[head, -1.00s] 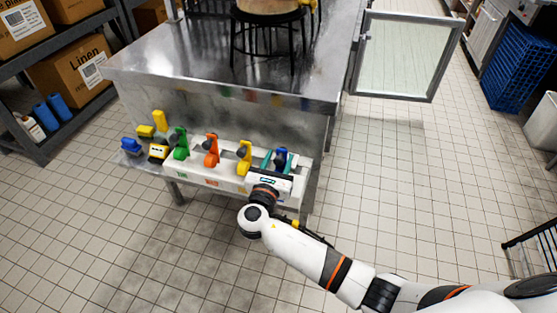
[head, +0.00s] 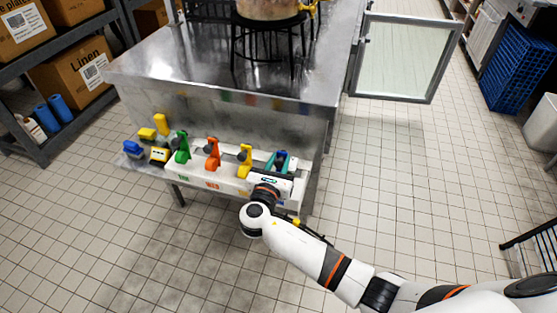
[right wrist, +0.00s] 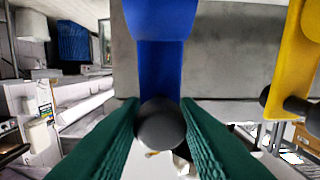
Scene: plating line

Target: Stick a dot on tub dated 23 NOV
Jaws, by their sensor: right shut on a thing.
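My right gripper (head: 281,160), with green ribbed fingers, is at the right end of a white rack. It is shut on the blue dispenser (right wrist: 160,70). In the right wrist view the fingers (right wrist: 160,118) press on both sides of its dark round knob (right wrist: 161,126). In the head view the blue dispenser (head: 282,158) is mostly hidden by my gripper. A yellow dispenser (head: 244,158), an orange one (head: 212,154) and a green one (head: 181,149) stand to its left. I cannot make out any tub dated 23 NOV. My left gripper is out of view.
The white rack (head: 213,185) is on a low ledge at the front of a steel table (head: 200,70). Small blue and yellow items (head: 159,155) lie at the ledge's left end. A black stand (head: 268,28) is on the table. Open floor lies in front.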

